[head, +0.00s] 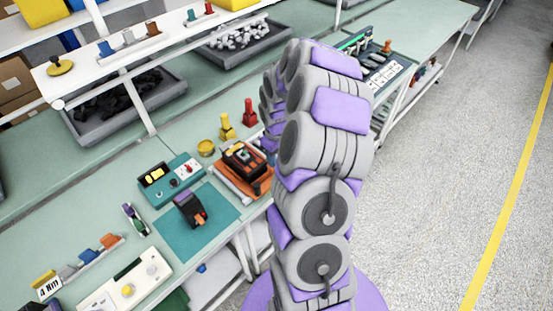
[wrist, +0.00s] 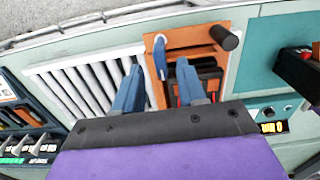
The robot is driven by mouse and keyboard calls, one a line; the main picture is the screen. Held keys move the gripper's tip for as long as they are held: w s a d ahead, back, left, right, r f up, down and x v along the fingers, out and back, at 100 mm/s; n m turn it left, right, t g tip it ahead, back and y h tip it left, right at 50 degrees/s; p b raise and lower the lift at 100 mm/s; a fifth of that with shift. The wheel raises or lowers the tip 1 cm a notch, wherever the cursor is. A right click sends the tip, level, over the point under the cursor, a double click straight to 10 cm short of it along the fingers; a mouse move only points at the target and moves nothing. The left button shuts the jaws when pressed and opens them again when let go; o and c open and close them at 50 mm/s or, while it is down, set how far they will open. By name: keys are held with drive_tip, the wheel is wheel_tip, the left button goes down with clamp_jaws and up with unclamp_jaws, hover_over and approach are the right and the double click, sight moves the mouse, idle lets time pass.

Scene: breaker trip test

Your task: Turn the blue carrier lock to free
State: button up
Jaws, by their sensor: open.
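The orange carrier (wrist: 190,36) lies on the bench in the wrist view, with a black breaker body in it and a dark cylindrical handle (wrist: 226,38) at one corner. The blue carrier lock (wrist: 160,54) is a small blue lever near the carrier's left edge, pointing roughly up and down in the picture. My gripper (wrist: 159,67) is open, its two blue fingers either side of the lock's lower end in the picture. I cannot tell whether they touch it. In the head view the carrier (head: 226,181) is beside my arm; the lock cannot be made out and my gripper is hidden.
A white slatted rack (wrist: 85,80) lies left of the carrier in the wrist view. A teal mat (head: 180,240) with a black device (head: 190,208) and a teal meter box (head: 168,180) are near the carrier. Red (head: 249,113) and yellow (head: 226,127) pieces stand behind it.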

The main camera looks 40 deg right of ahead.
wheel_tip(320, 180, up, 15)
drive_tip(key=p, duration=0.1)
drive_tip(key=shift+r, duration=0.1)
idle(0.6)
